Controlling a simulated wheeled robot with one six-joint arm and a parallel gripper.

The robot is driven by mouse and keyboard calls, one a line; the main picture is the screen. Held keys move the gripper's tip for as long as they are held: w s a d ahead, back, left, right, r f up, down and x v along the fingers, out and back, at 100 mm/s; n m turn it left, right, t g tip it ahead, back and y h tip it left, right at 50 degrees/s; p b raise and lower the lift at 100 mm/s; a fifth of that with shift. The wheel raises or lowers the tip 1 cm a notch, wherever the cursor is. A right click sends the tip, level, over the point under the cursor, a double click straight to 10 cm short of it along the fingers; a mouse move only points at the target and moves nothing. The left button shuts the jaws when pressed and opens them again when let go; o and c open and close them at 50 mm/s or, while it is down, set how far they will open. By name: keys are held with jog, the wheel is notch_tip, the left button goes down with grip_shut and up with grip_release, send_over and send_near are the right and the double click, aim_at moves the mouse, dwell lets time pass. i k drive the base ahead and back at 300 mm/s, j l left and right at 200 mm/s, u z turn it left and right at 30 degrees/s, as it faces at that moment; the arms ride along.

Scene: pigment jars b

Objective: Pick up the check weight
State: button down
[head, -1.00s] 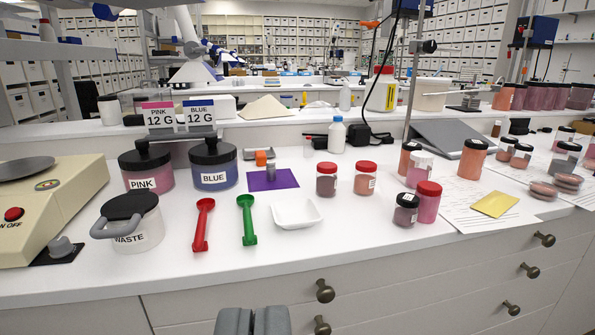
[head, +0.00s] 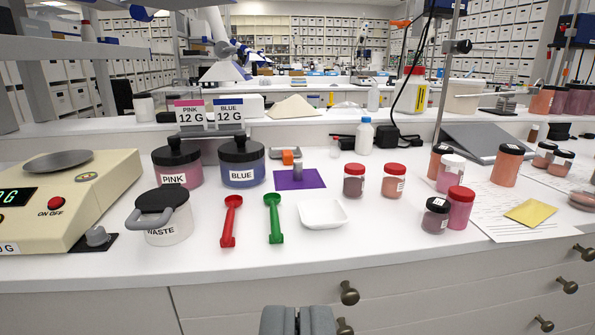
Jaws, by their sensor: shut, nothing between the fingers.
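A grey knobbed metal weight (head: 97,237) sits on a small black pad (head: 75,245) beside the balance at the left of the bench. A small grey cylinder (head: 297,168) stands upright on a purple mat (head: 313,180) near the middle. I cannot tell for certain which of the two is the check weight. My gripper (head: 298,320) is at the bottom centre, in front of the bench drawers. It is shut and empty, well apart from both pieces.
The balance (head: 120,180) stands at the left, next to the waste pot (head: 165,220). Pink (head: 178,168) and blue (head: 242,165) jars stand behind a red scoop (head: 230,220), a green scoop (head: 274,220) and a white dish (head: 323,214). Several pigment jars stand right.

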aim_at(298, 167)
jog(key=i+j, duration=0.1)
jog(key=i, duration=0.5)
jog(key=i+j+z, duration=0.1)
jog(key=i, duration=0.45)
